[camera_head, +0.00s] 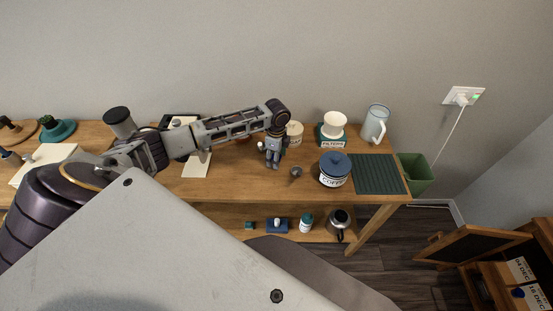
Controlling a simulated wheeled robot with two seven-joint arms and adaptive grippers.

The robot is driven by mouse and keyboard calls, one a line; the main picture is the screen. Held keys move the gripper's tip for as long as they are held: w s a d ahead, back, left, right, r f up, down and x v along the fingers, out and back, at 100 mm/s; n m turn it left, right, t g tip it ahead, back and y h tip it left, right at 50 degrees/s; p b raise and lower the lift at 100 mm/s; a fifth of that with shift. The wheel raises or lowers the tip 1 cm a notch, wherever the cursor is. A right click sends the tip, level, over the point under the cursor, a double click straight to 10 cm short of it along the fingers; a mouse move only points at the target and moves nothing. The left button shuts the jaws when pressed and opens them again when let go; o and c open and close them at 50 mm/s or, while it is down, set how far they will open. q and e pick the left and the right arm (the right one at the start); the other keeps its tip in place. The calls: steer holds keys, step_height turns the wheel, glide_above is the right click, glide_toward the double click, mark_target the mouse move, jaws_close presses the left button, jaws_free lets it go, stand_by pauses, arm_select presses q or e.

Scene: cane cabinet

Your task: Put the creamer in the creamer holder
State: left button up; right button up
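A cream-coloured pot (295,129) with dark lettering, too small to read, stands on the wooden table just right of my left gripper; it may be the creamer holder. A small brown item (296,171) lies on the table in front of the pot, to the lower right of the gripper. I cannot tell whether it is the creamer. My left gripper (272,166) points down over the table, left of both. Its fingers are small and close together, and I cannot make out anything between them. My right gripper is out of view.
A blue-lidded coffee jar (333,176), a filters holder (332,138), a clear pitcher (376,123) and a dark green mat (377,174) occupy the table's right side. A glass carafe (340,221) and a few small items sit on the lower shelf. A green bin (417,172) stands beyond the right edge.

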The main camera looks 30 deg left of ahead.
arm_select(q)
steer(key=c, duration=1)
steer(key=shift+r, duration=0.2)
step_height(320, 180, up, 18)
steer(key=shift+f+b, duration=0.15)
steer(key=shift+b, duration=0.2)
